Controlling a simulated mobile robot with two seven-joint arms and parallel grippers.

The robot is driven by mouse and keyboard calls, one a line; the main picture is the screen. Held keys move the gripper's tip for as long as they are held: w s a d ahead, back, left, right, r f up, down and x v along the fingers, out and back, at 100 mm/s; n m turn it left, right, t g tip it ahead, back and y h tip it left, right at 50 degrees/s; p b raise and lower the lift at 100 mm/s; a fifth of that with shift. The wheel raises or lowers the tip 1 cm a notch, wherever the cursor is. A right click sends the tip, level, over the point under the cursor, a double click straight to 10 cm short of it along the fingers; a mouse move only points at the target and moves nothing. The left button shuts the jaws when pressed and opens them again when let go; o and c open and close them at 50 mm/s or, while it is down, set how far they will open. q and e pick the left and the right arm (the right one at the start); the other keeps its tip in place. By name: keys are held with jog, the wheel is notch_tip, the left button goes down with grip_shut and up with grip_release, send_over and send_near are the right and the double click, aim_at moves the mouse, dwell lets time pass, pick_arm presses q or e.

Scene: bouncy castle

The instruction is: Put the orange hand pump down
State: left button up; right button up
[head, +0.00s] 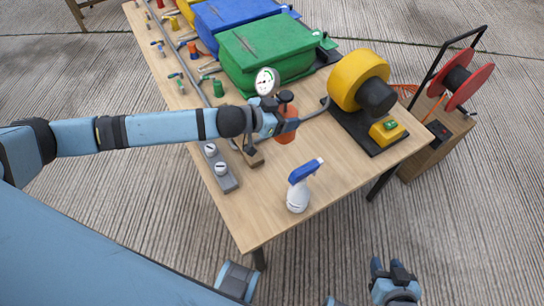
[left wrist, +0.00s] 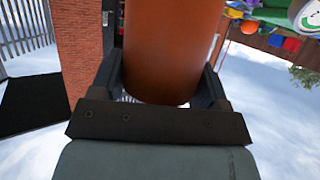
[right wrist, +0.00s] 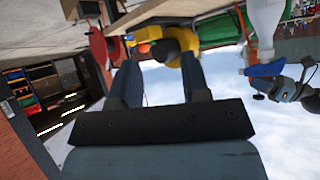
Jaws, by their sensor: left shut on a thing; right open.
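The orange hand pump (head: 287,133) is at the middle of the wooden table, partly hidden by my left arm in the head view. My left gripper (head: 272,120) is shut around its orange cylinder, which also fills the space between the fingers in the left wrist view (left wrist: 168,50). I cannot tell whether the pump's bottom touches the table. My right gripper (head: 394,272) is open and empty, off the table's near right corner. Its two fingers are spread with nothing between them in the right wrist view (right wrist: 160,85).
A spray bottle (head: 299,190) stands near the table's front edge. A yellow blower (head: 352,80) is right of the pump, a grey block with gauges (head: 221,172) left. A gauge (head: 266,82) and green case (head: 265,50) are behind. Tabletop (head: 262,205) is bare around the bottle.

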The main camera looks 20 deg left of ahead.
pick_arm(q)
notch_tip(320, 180, down, 17)
jog(key=b, duration=0.3)
jog(key=shift+f, duration=0.15)
pick_arm(e)
notch_tip(320, 180, down, 2)
jog(key=shift+w+a+f, duration=0.1)
jog(key=shift+f, duration=0.05)
pick_arm(q)
jog(key=shift+f, duration=0.1)
pick_arm(e)
jog(key=shift+f, duration=0.15)
pick_arm(q)
jog(key=o, duration=1.1)
jog(key=shift+f+b, duration=0.1)
jog(key=shift+b, duration=0.2)
jog(key=shift+o, duration=0.4)
pick_arm(e)
jog(key=shift+a, duration=0.1)
